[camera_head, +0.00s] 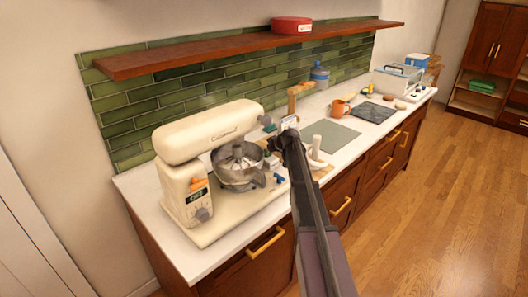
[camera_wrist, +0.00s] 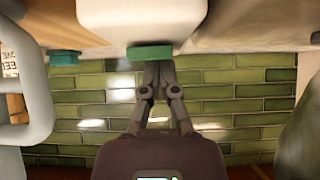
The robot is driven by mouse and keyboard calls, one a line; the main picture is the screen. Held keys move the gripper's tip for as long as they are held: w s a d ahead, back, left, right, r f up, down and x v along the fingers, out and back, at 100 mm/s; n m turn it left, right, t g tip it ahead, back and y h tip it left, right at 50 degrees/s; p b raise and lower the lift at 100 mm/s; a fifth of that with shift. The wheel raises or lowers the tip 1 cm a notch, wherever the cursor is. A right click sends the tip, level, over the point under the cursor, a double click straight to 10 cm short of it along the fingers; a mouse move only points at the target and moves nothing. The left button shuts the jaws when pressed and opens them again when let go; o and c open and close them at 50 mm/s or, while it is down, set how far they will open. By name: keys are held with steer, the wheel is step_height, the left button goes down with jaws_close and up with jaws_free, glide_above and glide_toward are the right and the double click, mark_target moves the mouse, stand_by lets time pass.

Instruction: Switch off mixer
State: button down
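The cream stand mixer (camera_head: 210,132) stands at the near left end of the counter, its head over a metal bowl (camera_head: 238,172). Its front has a lit dark display (camera_head: 197,196), an orange part (camera_head: 197,183) above it and a grey knob (camera_head: 203,214) below. My gripper (camera_head: 285,140) is to the right of the bowl, above the counter, apart from the mixer's control panel. In the wrist view my gripper (camera_wrist: 158,68) has its fingers together. The tips are by a green cap on a white container (camera_wrist: 142,20); I cannot tell whether they touch. The controls are not visible there.
The white counter (camera_head: 223,250) also bears a green-grey mat (camera_head: 332,138), an orange mug (camera_head: 339,107), a dark board (camera_head: 372,112) and a light appliance (camera_head: 395,82). A wooden shelf (camera_head: 240,45) runs above. The wooden floor (camera_head: 450,190) at right is clear.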

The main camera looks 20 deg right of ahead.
mark_target(267, 155)
steer(key=shift+s+d, duration=0.2)
steer(key=shift+s, duration=0.25)
steer(key=shift+r, duration=0.1)
step_height(267, 155, up, 4)
steer(key=p, duration=0.4)
steer(key=shift+s, duration=0.15)
steer(key=p+v, duration=0.6)
steer(key=v, duration=0.4)
steer(key=shift+s+d+f, duration=0.2)
steer(key=shift+d+f, duration=0.05)
steer(key=shift+f, duration=0.1)
steer(key=shift+w+a+r+t, duration=0.1)
steer(key=shift+w+t, duration=0.05)
steer(key=shift+w, duration=0.25)
steer(key=shift+w+a+r+t, duration=0.1)
steer(key=shift+w+r+t, duration=0.05)
steer(key=shift+w, duration=0.2)
